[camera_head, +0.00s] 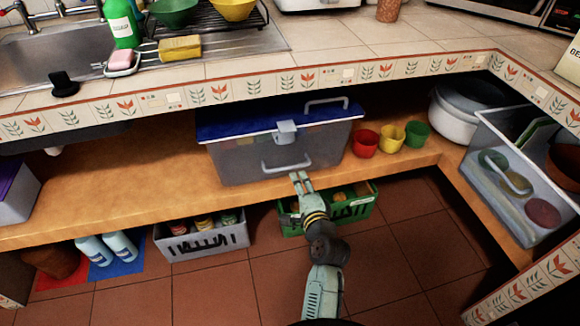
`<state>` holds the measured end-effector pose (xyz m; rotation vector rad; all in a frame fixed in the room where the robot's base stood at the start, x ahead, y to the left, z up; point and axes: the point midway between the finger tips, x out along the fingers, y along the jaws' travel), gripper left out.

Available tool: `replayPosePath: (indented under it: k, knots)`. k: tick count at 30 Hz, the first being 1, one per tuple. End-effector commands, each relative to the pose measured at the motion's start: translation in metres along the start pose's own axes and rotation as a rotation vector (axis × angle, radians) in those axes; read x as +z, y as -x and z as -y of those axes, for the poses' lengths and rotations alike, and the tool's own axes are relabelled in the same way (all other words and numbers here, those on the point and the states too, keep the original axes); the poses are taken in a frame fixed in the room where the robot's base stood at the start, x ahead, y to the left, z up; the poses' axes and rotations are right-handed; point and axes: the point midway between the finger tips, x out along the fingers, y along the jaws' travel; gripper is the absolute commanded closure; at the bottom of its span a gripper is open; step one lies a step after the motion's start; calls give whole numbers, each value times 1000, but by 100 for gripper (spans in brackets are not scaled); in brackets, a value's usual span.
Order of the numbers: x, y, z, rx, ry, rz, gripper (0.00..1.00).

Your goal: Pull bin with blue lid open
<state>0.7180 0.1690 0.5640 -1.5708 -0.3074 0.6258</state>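A grey see-through bin (235,165) with a blue lid (225,124) sits on the wooden shelf under the counter. Its front has a pale latch (286,131) and a light grey handle (287,166). The lid is on the bin, and items show dimly through its front. My gripper (299,177) is just below and right of the handle, in front of the shelf edge. Its two fingertips look apart, with nothing between them. I cannot tell whether it touches the handle.
Red, yellow and green cups (391,137) stand right of the bin, near a white pot (455,125). A clear bin (490,185) is at far right. Below, a grey crate (205,243) and a green crate (345,213) stand on the tiled floor.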

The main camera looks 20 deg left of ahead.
Motion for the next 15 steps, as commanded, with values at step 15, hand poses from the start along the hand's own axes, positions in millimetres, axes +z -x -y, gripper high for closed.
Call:
replayPosePath:
  k: [15]
  knots:
    - [1, -86, 2, -2, 5, 1, 69]
